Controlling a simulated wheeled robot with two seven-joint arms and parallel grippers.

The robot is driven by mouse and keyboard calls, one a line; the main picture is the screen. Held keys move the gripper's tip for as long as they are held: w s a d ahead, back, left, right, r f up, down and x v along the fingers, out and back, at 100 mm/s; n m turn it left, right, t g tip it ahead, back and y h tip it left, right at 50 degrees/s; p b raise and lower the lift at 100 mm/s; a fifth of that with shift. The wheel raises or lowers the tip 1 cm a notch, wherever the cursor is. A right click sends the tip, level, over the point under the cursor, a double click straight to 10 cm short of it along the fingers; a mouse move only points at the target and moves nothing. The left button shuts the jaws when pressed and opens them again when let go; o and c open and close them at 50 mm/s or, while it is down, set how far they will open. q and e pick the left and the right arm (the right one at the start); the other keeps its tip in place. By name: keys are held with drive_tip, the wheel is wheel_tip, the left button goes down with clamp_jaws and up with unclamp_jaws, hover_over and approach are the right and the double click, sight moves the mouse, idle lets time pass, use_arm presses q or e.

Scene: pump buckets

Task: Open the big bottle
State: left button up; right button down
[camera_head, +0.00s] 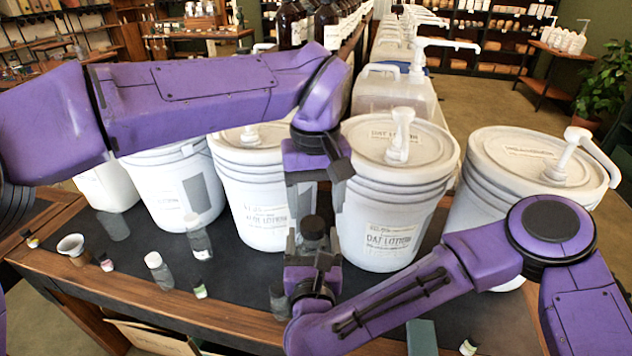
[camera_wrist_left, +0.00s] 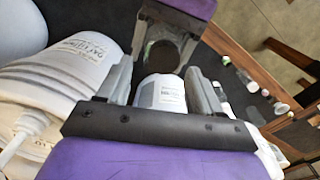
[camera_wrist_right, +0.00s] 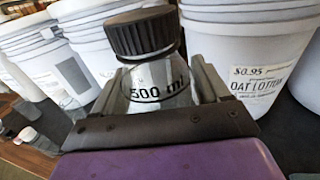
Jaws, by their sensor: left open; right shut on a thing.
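The big bottle is clear, marked "500 ml", with a ribbed black cap; it stands upright in the right wrist view (camera_wrist_right: 155,85). My right gripper (camera_wrist_right: 160,100) is shut on its body below the cap, which is still on. In the head view the black cap (camera_head: 313,228) shows above my right gripper (camera_head: 313,270). My left gripper (camera_head: 316,205) points down above the cap, fingers apart on either side and holding nothing. In the left wrist view, the left fingers (camera_wrist_left: 160,85) are spread, and a dark round shape between them looks like the cap (camera_wrist_left: 163,52).
White lotion buckets with pumps stand behind the grippers, including an oat lotion bucket (camera_head: 380,225) and an aloe lotion bucket (camera_head: 262,215). The bucket row leaves little room behind.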

sight(313, 224)
use_arm(q)
wheel_tip(313, 224, down, 4)
drive_tip(key=shift+f, duration=0.1)
drive_tip(key=c, duration=1.1)
drive_tip(key=shift+d+n, duration=0.1)
drive_tip(key=shift+n, duration=1.1)
drive_tip(key=n, duration=0.5)
drive_tip(key=shift+w+n, duration=0.1)
drive_tip(key=shift+n, duration=0.3)
drive_tip(key=n, duration=0.5)
drive_tip(key=shift+w+n, duration=0.1)
drive_tip(key=shift+n, duration=0.2)
drive_tip(key=n, duration=0.6)
drive_tip(key=shift+w, duration=0.1)
drive_tip(key=n, duration=0.6)
drive_tip(key=shift+a, duration=0.2)
drive_tip(key=n, duration=0.6)
drive_tip(key=shift+w+a, duration=0.1)
drive_tip(key=n, duration=0.9)
drive_tip(key=shift+a, duration=0.15)
drive_tip(key=n, duration=0.6)
drive_tip(key=shift+s, duration=0.25)
drive_tip(key=n, duration=0.6)
drive_tip(key=shift+s+n, duration=0.2)
drive_tip(key=shift+n, duration=0.2)
